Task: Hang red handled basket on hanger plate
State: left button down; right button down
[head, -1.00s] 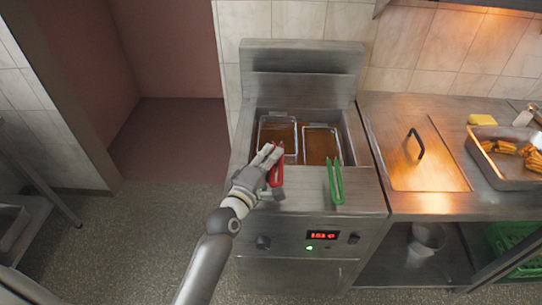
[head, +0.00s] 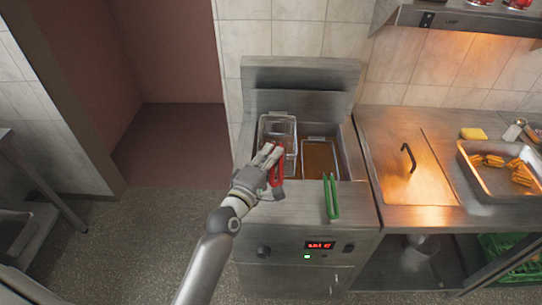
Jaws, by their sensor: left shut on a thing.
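The red handled basket (head: 278,130) is a wire basket over the left part of the fryer well. Its red handle (head: 277,172) points toward the front. My left gripper (head: 268,156) is shut on the red handle and covers part of it. The basket looks raised out of the oil, its far end near the fryer's back wall. The upright metal back panel (head: 300,78) stands behind the well; I cannot tell which part is the hanger plate or see a hook. My right gripper is not in view.
A second basket's green handle (head: 331,198) lies over the fryer's front edge, right of my gripper. Oil (head: 319,158) shows in the right part of the well. A metal counter (head: 435,150) with a lid handle and a food tray (head: 480,173) stands to the right.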

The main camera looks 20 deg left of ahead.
pick_arm(q)
notch_tip(320, 180, up, 7)
jog(key=p, duration=0.5)
jog(key=shift+p, duration=0.35)
notch_tip(320, 180, up, 5)
